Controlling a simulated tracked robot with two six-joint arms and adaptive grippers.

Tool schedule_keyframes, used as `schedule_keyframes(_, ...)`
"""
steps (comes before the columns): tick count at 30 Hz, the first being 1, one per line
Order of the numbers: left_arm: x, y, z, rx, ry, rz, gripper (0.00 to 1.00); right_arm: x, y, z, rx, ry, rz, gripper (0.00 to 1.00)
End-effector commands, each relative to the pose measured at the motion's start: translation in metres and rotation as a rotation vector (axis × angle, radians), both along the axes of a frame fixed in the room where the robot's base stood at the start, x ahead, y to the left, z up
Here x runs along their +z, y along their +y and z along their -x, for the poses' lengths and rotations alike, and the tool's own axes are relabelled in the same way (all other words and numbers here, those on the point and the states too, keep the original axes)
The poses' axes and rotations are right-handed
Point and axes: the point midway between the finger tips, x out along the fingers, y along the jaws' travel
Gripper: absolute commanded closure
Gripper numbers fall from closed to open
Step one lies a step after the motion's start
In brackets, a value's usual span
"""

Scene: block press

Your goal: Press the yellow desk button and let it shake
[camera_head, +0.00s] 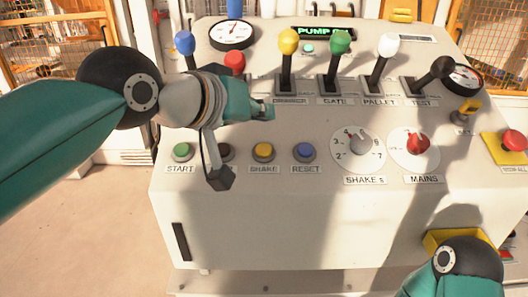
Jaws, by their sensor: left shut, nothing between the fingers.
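The yellow desk button (263,151) sits on the sloped grey desk panel, above a label reading SHAKE. It is uncovered and stands between a dark button, partly hidden by my arm, and the blue RESET button (305,152). My left gripper (267,111) is shut and empty. In the picture it is just above the yellow button, pointing right, below the lever row. I see a gap between it and the button, but cannot tell its height over the panel. My right arm shows at the lower right; its gripper is out of view.
A green START button (182,152) is left. Yellow (289,42), green (340,43), white (387,46) and black levers rise behind my left gripper. The SHAKES dial (358,149) and red MAINS knob (416,146) are right. A red stop button (514,140) is far right.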

Motion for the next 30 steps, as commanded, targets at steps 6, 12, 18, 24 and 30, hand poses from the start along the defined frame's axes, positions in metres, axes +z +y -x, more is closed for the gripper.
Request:
schedule_keyframes(6, -0.033, 0.001, -0.013, 0.003, 0.002, -0.001, 1.00, -0.024, 0.000, 0.000, 0.000, 0.000, 0.000, 0.60)
schedule_keyframes(12, -0.054, 0.001, -0.023, 0.002, 0.001, 0.000, 1.00, -0.038, 0.000, 0.000, 0.000, 0.000, 0.000, 0.60)
schedule_keyframes(18, -0.064, 0.000, -0.028, 0.000, 0.001, 0.000, 1.00, -0.045, 0.000, 0.000, 0.000, 0.000, 0.000, 0.60)
schedule_keyframes(24, -0.066, 0.000, -0.030, 0.000, 0.000, 0.000, 1.00, -0.045, 0.000, 0.000, 0.000, 0.000, 0.000, 0.60)
schedule_keyframes(30, -0.065, 0.000, -0.030, 0.000, 0.000, 0.000, 1.00, -0.045, 0.000, 0.000, 0.000, 0.000, 0.000, 0.60)
